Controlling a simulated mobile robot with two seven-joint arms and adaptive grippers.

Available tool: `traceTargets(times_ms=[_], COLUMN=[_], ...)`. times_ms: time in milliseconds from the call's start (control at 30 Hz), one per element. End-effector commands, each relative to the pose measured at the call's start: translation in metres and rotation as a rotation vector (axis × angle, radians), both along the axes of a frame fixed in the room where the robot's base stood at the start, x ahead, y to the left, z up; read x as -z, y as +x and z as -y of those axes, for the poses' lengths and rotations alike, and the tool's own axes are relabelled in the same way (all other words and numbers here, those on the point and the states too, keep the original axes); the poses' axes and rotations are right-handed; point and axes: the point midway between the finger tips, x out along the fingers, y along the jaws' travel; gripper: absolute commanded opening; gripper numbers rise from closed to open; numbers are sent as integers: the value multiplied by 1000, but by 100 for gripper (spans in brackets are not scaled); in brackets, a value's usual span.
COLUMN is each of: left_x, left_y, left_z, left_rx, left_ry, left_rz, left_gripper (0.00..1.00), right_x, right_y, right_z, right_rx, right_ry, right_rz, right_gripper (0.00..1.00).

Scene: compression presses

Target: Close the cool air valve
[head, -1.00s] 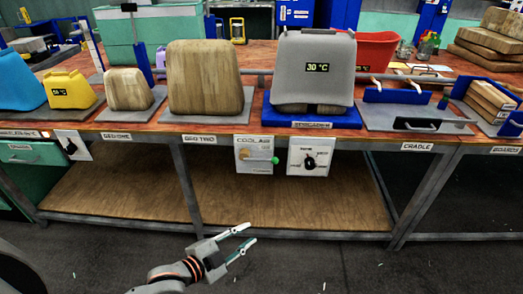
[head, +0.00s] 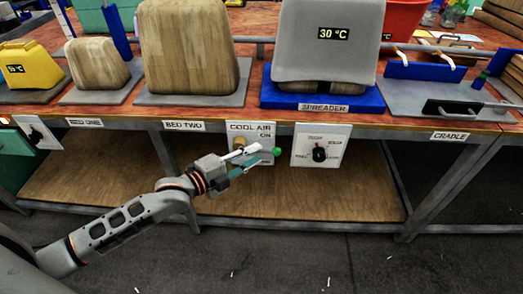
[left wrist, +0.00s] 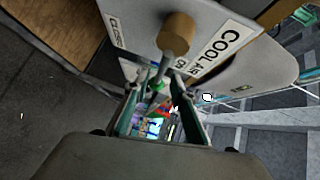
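The cool air valve is on a white panel (head: 238,128) labelled COOL AIR and ON, on the bench front. It has a round brown hub (head: 240,143) and a lever pointing right, ending in a green knob (head: 277,151). My left gripper (head: 260,154) is in front of the panel, fingers pointing right toward the knob and covering much of the lever. In the left wrist view, the hub (left wrist: 177,29) is above the fingertips, and the grey lever (left wrist: 167,66) runs down toward the gap between the spread fingers (left wrist: 163,78). Contact cannot be told. My right gripper is out of view.
A dial panel (head: 319,146) is close right of the valve. The bench edge and the blue SPREADER base (head: 275,95), bearing a grey press reading 30 °C, are above. A wooden lower shelf (head: 300,203) lies below. The floor in front is clear.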

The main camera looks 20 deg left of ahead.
Motion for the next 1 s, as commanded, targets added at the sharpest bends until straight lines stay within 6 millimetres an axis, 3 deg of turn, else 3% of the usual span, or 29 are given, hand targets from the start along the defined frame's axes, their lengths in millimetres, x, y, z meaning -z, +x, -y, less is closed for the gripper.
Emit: traceTargets(times_ms=[300, 600, 633, 700, 733, 1000], left_x=[6, 5, 5, 6, 5, 5], left_y=[28, 31, 31, 31, 31, 31], left_z=[17, 18, 18, 18, 18, 18], left_rx=[0, 0, 0, 0, 0, 0], left_ry=[-2, -1, -1, -1, -1, 5], left_rz=[-2, -2, -2, -2, -2, -2], left_gripper=[25, 25, 22, 4, 0, 0], right_x=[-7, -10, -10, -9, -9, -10], right_y=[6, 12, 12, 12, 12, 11], right_z=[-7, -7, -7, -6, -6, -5], right_rx=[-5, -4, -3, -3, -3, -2], right_ry=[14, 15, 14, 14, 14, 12], right_rz=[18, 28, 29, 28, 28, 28], right_gripper=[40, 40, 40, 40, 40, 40])
